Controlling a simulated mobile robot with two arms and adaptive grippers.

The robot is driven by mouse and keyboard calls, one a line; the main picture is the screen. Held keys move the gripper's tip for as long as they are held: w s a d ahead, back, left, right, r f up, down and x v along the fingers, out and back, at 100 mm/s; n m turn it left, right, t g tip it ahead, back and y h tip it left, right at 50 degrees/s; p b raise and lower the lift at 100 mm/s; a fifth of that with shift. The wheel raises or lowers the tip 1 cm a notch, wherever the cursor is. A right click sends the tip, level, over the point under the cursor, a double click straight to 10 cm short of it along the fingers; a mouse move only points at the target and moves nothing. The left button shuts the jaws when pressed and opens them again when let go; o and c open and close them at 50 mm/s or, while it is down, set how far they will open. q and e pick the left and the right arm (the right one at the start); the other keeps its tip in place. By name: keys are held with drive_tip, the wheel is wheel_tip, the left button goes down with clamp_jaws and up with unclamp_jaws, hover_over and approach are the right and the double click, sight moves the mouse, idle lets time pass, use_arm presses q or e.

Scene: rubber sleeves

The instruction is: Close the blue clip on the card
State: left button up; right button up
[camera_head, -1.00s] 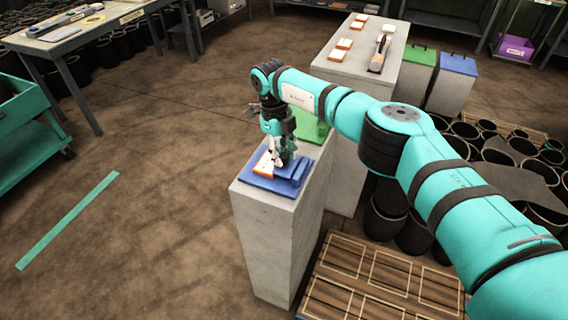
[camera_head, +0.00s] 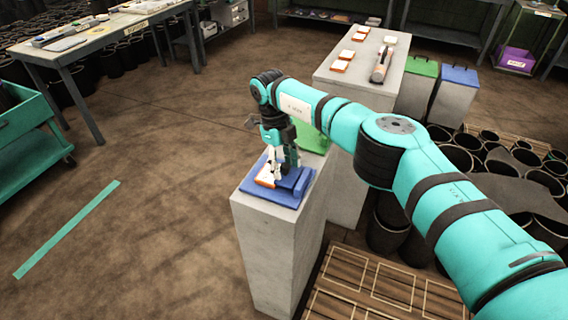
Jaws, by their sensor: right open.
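The blue clip (camera_head: 294,186) is on top of a grey pedestal, at the middle of the head view. Its flat blue base lies on the pedestal and a raised blue part stands at its right side. The card (camera_head: 265,178), white with an orange edge, lies on the blue base at the left. My right gripper (camera_head: 279,172) points down over the clip, its fingers open and close to the card and the raised blue part. Whether the fingers touch either one cannot be told. My gripper and wrist hide part of the card and clip. My left gripper is not in view.
A green clip (camera_head: 312,138) is just behind, partly hidden by my arm. A long grey counter (camera_head: 345,76) with several cards stands behind. Wooden pallets (camera_head: 375,285) and black tubes (camera_head: 388,228) are at right.

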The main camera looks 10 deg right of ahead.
wheel_tip(320, 180, up, 7)
drive_tip(key=w+a, duration=0.1)
drive_tip(key=shift+r, duration=0.15)
idle(0.6)
